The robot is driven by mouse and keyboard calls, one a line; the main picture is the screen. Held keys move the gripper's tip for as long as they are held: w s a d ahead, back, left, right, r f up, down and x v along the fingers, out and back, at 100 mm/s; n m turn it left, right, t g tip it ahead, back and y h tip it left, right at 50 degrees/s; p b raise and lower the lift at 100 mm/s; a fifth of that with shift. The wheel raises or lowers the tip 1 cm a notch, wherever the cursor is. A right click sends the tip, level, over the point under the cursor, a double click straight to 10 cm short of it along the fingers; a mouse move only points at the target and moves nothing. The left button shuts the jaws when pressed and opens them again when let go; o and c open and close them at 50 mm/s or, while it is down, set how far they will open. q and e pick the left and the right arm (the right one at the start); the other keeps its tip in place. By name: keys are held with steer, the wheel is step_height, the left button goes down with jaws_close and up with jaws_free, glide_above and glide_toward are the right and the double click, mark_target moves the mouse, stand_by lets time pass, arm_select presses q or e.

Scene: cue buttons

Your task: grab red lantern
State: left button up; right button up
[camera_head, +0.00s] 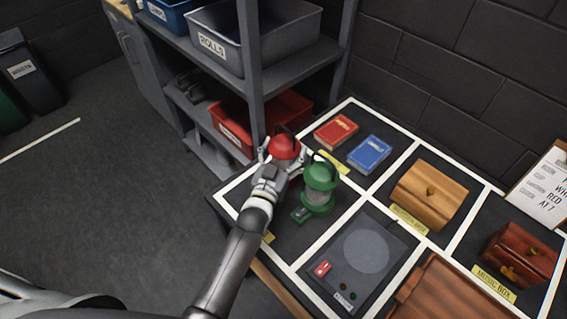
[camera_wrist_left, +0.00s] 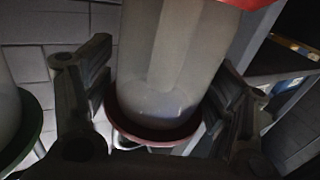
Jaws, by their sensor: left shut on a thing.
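The red lantern (camera_head: 284,147) shows its red domed top at the far left of the table, behind my left gripper (camera_head: 272,168). My gripper hides most of its body in the head view. In the left wrist view the lantern's clear glass body and red base (camera_wrist_left: 157,130) sit between the two fingers of the left gripper (camera_wrist_left: 160,110), which is shut on it. The green lantern (camera_head: 319,185) stands just right of it, upright on the table; its green base edge (camera_wrist_left: 28,125) shows at the left of the wrist view. My right gripper is not in view.
The black table (camera_head: 345,205) has white grid lines. A grey shelf (camera_head: 300,65) with bins stands behind at left.

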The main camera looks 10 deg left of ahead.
mark_target(285, 144)
arm_select(q)
steer(key=shift+r, duration=0.1)
steer(key=c, duration=0.3)
steer(key=shift+r, duration=0.1)
steer(key=shift+r, duration=0.4)
step_height(285, 144, up, 2)
steer(key=shift+r, duration=0.1)
steer(key=s+r, duration=0.3)
steer(key=s, duration=0.1)
steer(key=s+a+r+b, duration=0.1)
steer(key=s+r, duration=0.2)
steer(key=s, duration=0.2)
steer(key=s+a+r, duration=0.1)
steer(key=s+r, duration=0.2)
steer(key=s, duration=0.1)
steer(key=shift+s+a+r+b, duration=0.15)
steer(key=shift+s+r+b, duration=0.2)
steer(key=shift+s+r, duration=0.05)
